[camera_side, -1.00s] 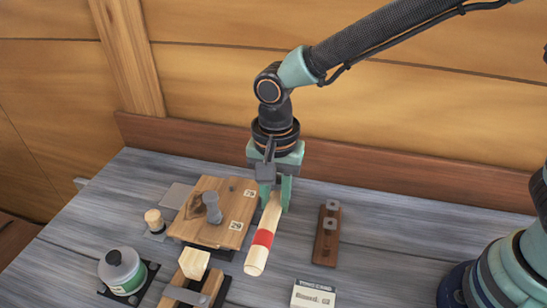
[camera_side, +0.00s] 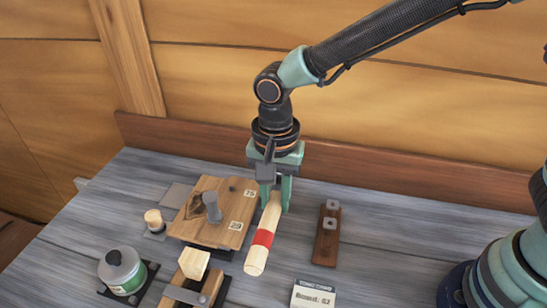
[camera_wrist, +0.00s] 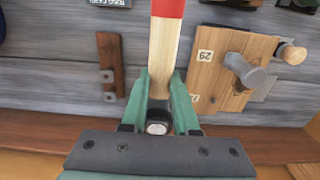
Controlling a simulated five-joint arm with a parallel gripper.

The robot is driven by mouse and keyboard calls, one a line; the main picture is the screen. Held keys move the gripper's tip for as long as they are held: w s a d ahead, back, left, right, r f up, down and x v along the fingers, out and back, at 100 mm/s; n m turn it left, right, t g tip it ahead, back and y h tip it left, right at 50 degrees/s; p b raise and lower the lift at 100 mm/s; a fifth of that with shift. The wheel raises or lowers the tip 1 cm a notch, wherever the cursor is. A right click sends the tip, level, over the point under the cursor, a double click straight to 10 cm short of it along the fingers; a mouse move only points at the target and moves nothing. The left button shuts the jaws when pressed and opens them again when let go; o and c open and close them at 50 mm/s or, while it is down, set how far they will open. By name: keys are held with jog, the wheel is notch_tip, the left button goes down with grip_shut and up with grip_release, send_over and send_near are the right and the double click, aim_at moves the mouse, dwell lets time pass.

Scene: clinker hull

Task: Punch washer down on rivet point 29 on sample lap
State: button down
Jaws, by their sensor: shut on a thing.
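My gripper (camera_side: 275,200) is shut on a pale wooden rod with a red band (camera_side: 263,238), just right of the sample lap. The rod slants toward the camera; in the wrist view its wood (camera_wrist: 163,50) runs between my fingers (camera_wrist: 160,100). The sample lap (camera_side: 205,238) is a wooden board with number labels; the one reading 29 shows in the wrist view (camera_wrist: 205,56). A grey cylinder, seemingly the punch (camera_side: 212,207), stands upright on the lap beside that label and also shows in the wrist view (camera_wrist: 240,66). Any washer under it is hidden. The rod is apart from it.
A dark wooden strip (camera_side: 325,245) with two small light pieces lies to the right. A card (camera_side: 313,294) stands at the front. A grey-lidded jar (camera_side: 122,270), a wooden peg (camera_side: 154,219) and a pale block (camera_side: 194,264) are at left. A plank wall rises behind.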

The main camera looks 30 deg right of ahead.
jog(key=w+a+r+n, duration=0.2)
jog(key=a+r+n, duration=0.2)
jog(key=r+n, duration=0.2)
jog(key=w+a+r+n, duration=0.2)
jog(key=a+r+n, duration=0.2)
jog(key=r+n, duration=0.3)
jog(key=shift+r+n, duration=0.3)
jog(key=shift+r, duration=1)
notch_tip(320, 180, down, 14)
notch_tip(320, 180, up, 12)
jog(key=shift+w, duration=0.2)
jog(key=shift+r, duration=0.1)
